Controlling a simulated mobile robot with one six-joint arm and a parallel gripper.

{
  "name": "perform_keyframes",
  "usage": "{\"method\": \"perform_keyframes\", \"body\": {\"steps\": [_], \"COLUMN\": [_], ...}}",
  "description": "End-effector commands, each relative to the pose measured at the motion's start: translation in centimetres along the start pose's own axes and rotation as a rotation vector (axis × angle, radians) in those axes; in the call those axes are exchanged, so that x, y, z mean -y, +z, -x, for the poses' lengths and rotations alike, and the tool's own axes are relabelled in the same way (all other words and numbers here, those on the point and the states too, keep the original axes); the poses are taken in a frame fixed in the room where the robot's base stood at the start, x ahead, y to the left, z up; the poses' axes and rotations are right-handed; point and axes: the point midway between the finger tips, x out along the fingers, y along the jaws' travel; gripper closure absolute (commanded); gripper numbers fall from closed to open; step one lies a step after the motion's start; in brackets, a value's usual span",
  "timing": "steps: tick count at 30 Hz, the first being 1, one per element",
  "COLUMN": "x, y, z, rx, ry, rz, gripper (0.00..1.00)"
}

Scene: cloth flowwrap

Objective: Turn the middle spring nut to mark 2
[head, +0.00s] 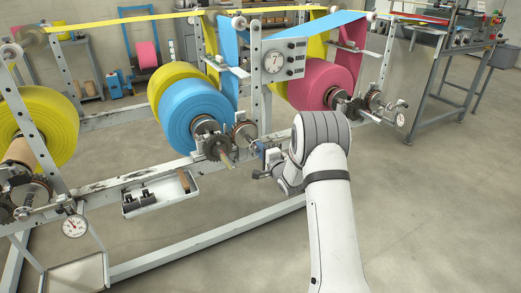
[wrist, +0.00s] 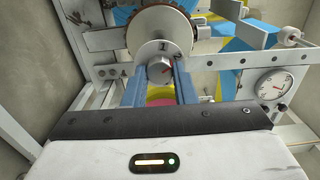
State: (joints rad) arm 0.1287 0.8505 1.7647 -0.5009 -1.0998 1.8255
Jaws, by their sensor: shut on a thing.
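The middle spring nut (wrist: 158,72) is a grey metal nut in front of a round pale mark plate (wrist: 150,48) in the wrist view. A short red line on the nut slants up and right, towards the figure 2 side; its exact alignment is too small to tell. The figure 1 stands at the plate's upper part and the 2 at its right, partly covered by a finger. My gripper (wrist: 160,78) is shut on the nut, with one blue finger on each side. In the head view my gripper (head: 264,158) is right of the blue roll (head: 194,112); the nut is hidden there.
A dial gauge (wrist: 273,85) is right of my gripper in the wrist view. The yellow roll (head: 40,125) stands left and the pink roll (head: 325,82) right. A tray (head: 160,195) with tools hangs on the frame rail.

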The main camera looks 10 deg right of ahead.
Motion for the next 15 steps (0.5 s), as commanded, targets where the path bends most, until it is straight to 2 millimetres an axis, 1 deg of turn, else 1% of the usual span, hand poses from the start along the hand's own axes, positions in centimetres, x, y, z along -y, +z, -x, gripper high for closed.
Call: {"method": "perform_keyframes", "body": {"steps": [6, 15], "x": [-0.14, -0.18], "y": [0.02, 0.03], "z": [0.04, 0.03], "rx": [0.000, 0.000], "ry": [0.003, 0.003], "rz": [-0.061, -0.078], "gripper": [0.98, 0.98]}}
